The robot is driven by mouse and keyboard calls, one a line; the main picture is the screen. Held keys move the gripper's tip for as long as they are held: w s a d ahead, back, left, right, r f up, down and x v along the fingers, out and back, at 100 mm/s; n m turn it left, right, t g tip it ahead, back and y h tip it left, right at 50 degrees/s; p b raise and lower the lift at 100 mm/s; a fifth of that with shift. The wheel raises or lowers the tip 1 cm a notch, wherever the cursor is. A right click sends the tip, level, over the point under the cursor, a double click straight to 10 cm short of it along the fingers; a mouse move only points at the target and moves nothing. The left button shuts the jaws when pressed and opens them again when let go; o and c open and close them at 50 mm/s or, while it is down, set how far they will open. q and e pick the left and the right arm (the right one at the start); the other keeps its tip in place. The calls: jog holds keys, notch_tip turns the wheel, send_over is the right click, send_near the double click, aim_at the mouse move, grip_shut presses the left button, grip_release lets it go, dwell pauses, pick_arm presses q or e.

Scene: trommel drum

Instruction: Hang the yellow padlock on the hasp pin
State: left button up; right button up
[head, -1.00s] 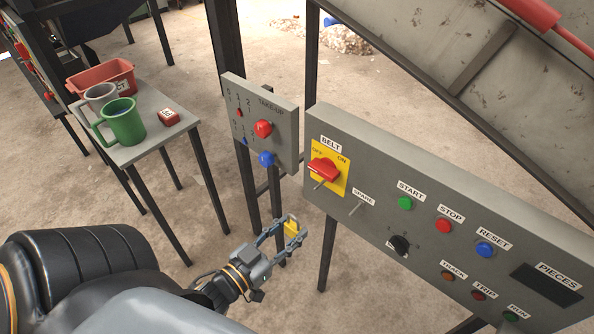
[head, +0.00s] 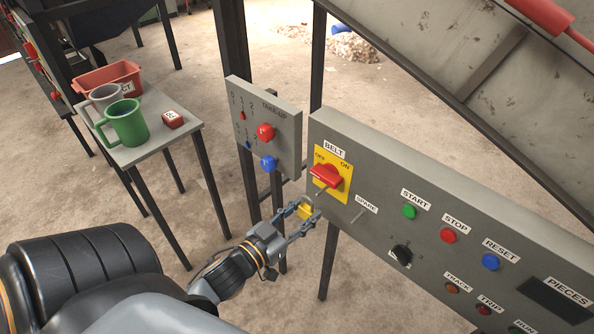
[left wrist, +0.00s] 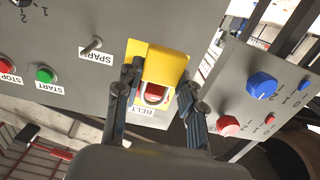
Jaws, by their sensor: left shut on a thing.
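The yellow padlock (head: 305,211) is between the fingertips of my left gripper (head: 308,209), which is shut on it. In the left wrist view the padlock (left wrist: 167,66) shows its body, with the pale shackle curving toward the red switch. A thin metal pin (head: 321,191) sticks out of the panel below the red BELT switch (head: 326,176) on its yellow plate. The padlock is close to this pin, just below and left of it in the head view. I cannot tell whether they touch. The pin is hidden in the left wrist view. My right gripper is out of view.
A similar SPARE pin (head: 362,215) stands right of the BELT switch, with START (head: 409,212) and STOP (head: 448,235) buttons beyond. The TAKE-UP panel (head: 285,112) with red and blue knobs is close on the left. A small table (head: 160,151) holds mugs and a red bin.

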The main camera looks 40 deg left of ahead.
pick_arm(q)
jog(key=shift+w+d+f+b, duration=0.1)
jog(key=shift+w+b, duration=0.25)
jog(key=shift+w, duration=0.7)
jog(key=shift+w+d+f+b, duration=0.1)
jog(key=shift+w+b, duration=0.25)
jog(key=shift+w, duration=0.7)
jog(key=shift+w+f+p, duration=0.3)
jog(key=shift+w, duration=0.35)
jog(key=o, duration=1.3)
jog(key=s, duration=0.8)
jog(key=s+a, duration=0.1)
jog(key=s, duration=0.3)
jog(key=shift+r, duration=0.3)
jog(key=shift+f, duration=0.1)
